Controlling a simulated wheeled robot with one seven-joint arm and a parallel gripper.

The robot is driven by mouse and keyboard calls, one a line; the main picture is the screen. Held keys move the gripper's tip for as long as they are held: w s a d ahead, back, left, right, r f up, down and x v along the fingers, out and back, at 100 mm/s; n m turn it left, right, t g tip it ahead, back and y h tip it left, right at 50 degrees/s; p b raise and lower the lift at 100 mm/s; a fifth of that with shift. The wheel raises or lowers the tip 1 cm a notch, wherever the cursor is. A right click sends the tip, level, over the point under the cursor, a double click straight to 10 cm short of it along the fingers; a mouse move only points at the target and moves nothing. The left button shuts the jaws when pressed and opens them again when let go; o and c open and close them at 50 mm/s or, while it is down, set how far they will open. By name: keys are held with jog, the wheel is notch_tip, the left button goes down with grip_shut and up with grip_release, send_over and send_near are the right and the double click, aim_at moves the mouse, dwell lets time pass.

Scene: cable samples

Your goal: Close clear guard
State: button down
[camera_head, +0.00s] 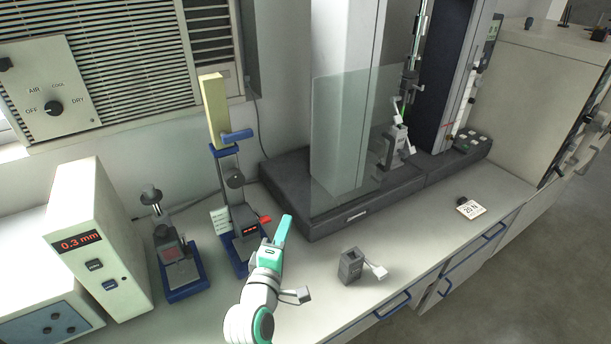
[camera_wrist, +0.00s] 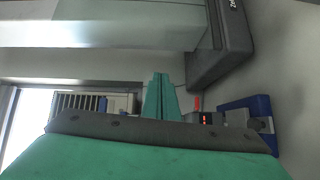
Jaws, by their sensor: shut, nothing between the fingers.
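The clear guard (camera_head: 345,120) is a pale, see-through upright panel on the tensile machine. It stands in front of the light column, over the dark base (camera_head: 325,222). The grips (camera_head: 399,140) show at its right edge, with their right side uncovered, so the guard stands open. My gripper (camera_head: 284,226) is green and white, in front of the base's left front corner, lower left of the guard and apart from it. Its green fingers (camera_wrist: 161,98) are together and empty in the wrist view. I cannot surely pick out the guard in the wrist view.
A blue-based gauge stand (camera_head: 232,190) with a yellow top is close left of my gripper. A smaller blue-based device (camera_head: 180,265) and a display box (camera_head: 92,240) stand further left. A grey clamp block (camera_head: 351,266) and a 20 N tag (camera_head: 471,209) lie on the bench.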

notch_tip(320, 180, up, 5)
jog(key=w+a+h, duration=0.1)
jog(key=w, duration=0.1)
jog(key=w+d, duration=0.4)
jog(key=w, duration=0.8)
jog(key=shift+w+d+r, duration=0.15)
jog(key=shift+d+r, duration=0.1)
jog(key=shift+r, duration=0.05)
jog(key=shift+w+d, duration=0.15)
